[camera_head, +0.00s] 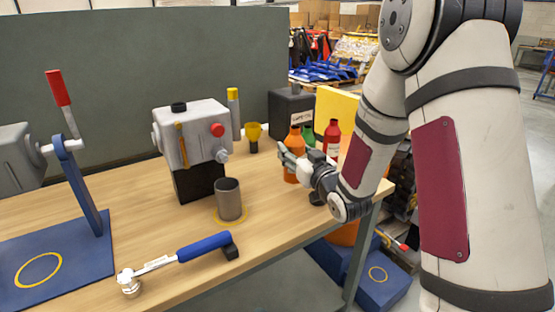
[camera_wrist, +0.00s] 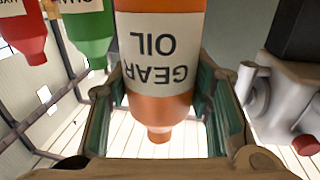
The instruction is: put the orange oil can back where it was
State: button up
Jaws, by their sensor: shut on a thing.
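The orange oil can (camera_head: 291,174) stands upright at the right back of the workbench, partly hidden by my gripper. In the wrist view the orange can (camera_wrist: 161,110) has a white label reading GEAR OIL, upside down in that picture. My gripper (camera_head: 284,155) reaches in from the right and is shut on the can, its fingers on either side of it. I cannot tell whether the can's base touches the bench. A green bottle (camera_head: 309,137) and a red bottle (camera_head: 332,137) are just to the right of it.
A grey cup (camera_head: 229,200) stands on a yellow ring, near a grey machine (camera_head: 193,135). A yellow funnel (camera_head: 253,133) and a dark canister (camera_head: 290,108) are behind. A blue-handled wrench (camera_head: 205,247) lies in front. A blue plate (camera_head: 75,270) with a lever is left.

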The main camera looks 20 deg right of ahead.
jog(key=shift+w+a+f+b, duration=0.2)
jog(key=shift+w+a+f, duration=0.45)
jog(key=shift+w, duration=0.35)
jog(key=shift+w+a+f+b, duration=0.15)
jog(key=shift+w+a+f, duration=0.25)
jog(key=shift+w+f, duration=0.5)
jog(key=shift+w+a+f+b, duration=0.2)
jog(key=shift+w+a+f, duration=0.35)
jog(key=shift+w, duration=0.6)
jog(key=o, duration=1.4)
jog(key=shift+f, duration=0.15)
jog(key=shift+c, duration=0.2)
